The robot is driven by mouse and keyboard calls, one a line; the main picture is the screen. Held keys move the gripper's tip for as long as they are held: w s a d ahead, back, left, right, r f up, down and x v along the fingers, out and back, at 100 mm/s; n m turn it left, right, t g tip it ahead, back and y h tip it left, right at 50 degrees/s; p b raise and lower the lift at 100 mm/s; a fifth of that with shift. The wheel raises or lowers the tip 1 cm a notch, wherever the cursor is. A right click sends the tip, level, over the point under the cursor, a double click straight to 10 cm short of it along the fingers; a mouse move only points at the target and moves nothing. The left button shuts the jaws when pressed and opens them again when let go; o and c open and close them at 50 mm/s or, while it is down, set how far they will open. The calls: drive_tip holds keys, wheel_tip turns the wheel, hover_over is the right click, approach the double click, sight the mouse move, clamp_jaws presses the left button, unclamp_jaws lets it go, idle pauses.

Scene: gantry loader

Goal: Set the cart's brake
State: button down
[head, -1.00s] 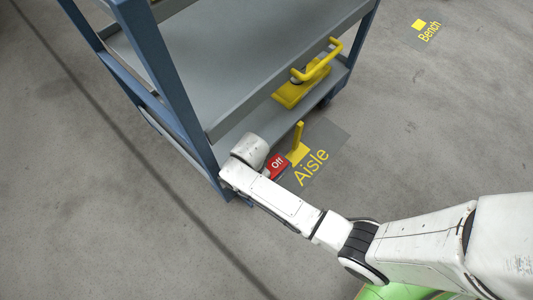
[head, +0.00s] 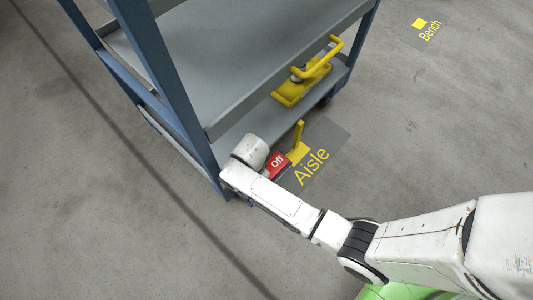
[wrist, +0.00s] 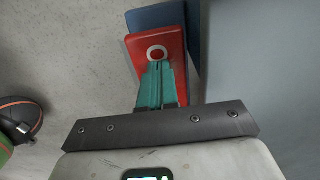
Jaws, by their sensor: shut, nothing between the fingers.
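The blue-framed cart (head: 160,60) with grey shelves stands at upper left in the head view. Low at its near corner is a red brake pedal (head: 280,164) marked "Off". In the wrist view the red pedal (wrist: 177,48) shows a white ring. My gripper (wrist: 158,66) is shut and empty, its teal fingertips over the pedal just below the ring. I cannot tell whether they touch it. In the head view my wrist hides the fingers and part of the pedal.
A yellow handled fixture (head: 303,84) is on the cart's lower shelf. A yellow upright bar (head: 298,134) stands by the pedal, beside the "Aisle" floor sign (head: 325,150). A "Bench" sign (head: 428,30) lies at upper right.

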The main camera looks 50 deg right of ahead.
drive_tip(key=shift+f, duration=0.45)
drive_tip(key=shift+r, duration=0.1)
wheel_tip(320, 180, up, 7)
drive_tip(key=p, duration=0.8)
idle(0.3)
idle(0.5)
drive_tip(key=shift+s+d+r, duration=0.1)
drive_tip(key=shift+s+d, duration=0.05)
drive_tip(key=shift+s, duration=0.1)
drive_tip(key=s+d+r+n+t, duration=0.1)
drive_tip(key=s+d+r+n, duration=0.2)
drive_tip(key=s+r+n, duration=0.55)
drive_tip(key=s+d+r+n, duration=0.3)
drive_tip(key=s+r+n, duration=0.4)
drive_tip(key=r+n, duration=0.2)
wheel_tip(320, 180, up, 27)
drive_tip(key=p, duration=2.7)
